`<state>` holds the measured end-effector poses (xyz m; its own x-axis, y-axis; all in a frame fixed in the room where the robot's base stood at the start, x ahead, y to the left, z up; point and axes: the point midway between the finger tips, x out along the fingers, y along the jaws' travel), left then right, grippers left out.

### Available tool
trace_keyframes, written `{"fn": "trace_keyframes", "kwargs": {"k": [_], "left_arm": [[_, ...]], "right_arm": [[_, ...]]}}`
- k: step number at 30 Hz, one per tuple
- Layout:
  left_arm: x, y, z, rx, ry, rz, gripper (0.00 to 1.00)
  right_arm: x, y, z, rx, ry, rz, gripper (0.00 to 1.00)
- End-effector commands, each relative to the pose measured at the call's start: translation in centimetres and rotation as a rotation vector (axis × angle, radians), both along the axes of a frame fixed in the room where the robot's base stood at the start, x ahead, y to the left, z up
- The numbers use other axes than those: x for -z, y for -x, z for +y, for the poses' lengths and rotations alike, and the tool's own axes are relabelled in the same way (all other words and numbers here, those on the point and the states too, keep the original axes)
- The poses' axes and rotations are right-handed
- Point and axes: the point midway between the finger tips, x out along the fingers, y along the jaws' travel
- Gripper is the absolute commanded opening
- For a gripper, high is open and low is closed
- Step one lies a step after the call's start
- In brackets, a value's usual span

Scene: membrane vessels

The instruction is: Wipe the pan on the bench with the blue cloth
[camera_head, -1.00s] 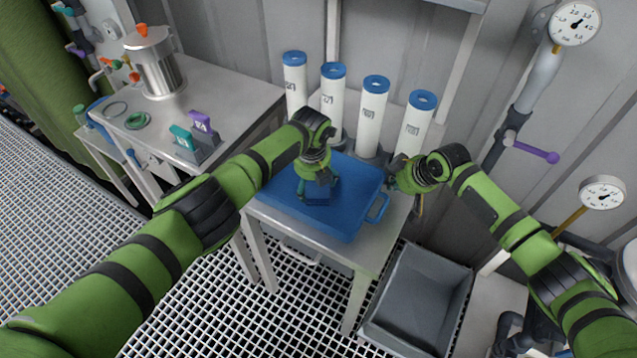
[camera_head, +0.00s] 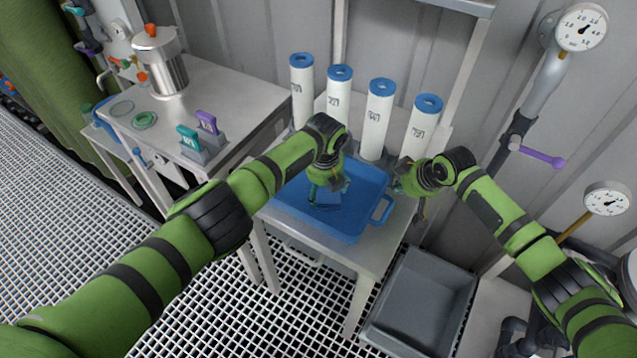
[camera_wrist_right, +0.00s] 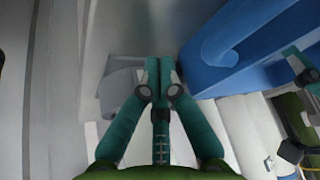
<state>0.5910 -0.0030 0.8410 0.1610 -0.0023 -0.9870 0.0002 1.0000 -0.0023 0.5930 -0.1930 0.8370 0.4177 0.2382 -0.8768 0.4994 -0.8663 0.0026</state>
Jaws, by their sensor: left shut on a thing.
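The blue pan (camera_head: 345,228) lies on the small bench (camera_head: 358,258), its loop handle (camera_head: 382,210) at the right. It also shows at the right of the right wrist view (camera_wrist_right: 225,50). My left gripper (camera_head: 325,197) is over the pan's middle, pointing down and shut on the blue cloth (camera_head: 329,201). The cloth is low at the pan floor; blue on blue, I cannot tell whether it touches. My right gripper (camera_head: 397,186) is beside the pan's right rim, near the handle. In the right wrist view its fingers (camera_wrist_right: 159,62) are together with nothing visible between them.
Several white cylinders with blue caps (camera_head: 374,125) stand behind the pan. A grey bin (camera_head: 418,298) is below at the right. A steel table (camera_head: 215,88) at the left holds a metal vessel (camera_head: 160,65). Pipes with gauges (camera_head: 581,27) line the right wall.

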Motion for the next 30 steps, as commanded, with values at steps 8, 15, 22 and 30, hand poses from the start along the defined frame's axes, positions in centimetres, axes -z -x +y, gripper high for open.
{"fn": "trace_keyframes", "kwargs": {"k": [8, 15, 22, 30], "left_arm": [[0.1, 0.4, -0.1, 0.0, 0.003, 0.011, 0.58], [-2.5, 0.2, -0.1, 0.0, 0.003, 0.006, 0.58], [-4.9, 0.2, -0.1, 0.0, 0.003, 0.004, 0.58], [-5.8, 0.2, 0.0, -0.001, 0.002, 0.005, 0.58]], "right_arm": [[0.1, 0.0, 0.0, 0.0, 0.0, 0.0, 0.0], [0.1, 0.0, 0.0, 0.0, 0.0, 0.0, 0.0], [0.0, 0.0, 0.0, 0.0, 0.0, 0.0, 0.0], [0.0, 0.0, 0.0, 0.0, 0.0, 0.0, 0.0]]}}
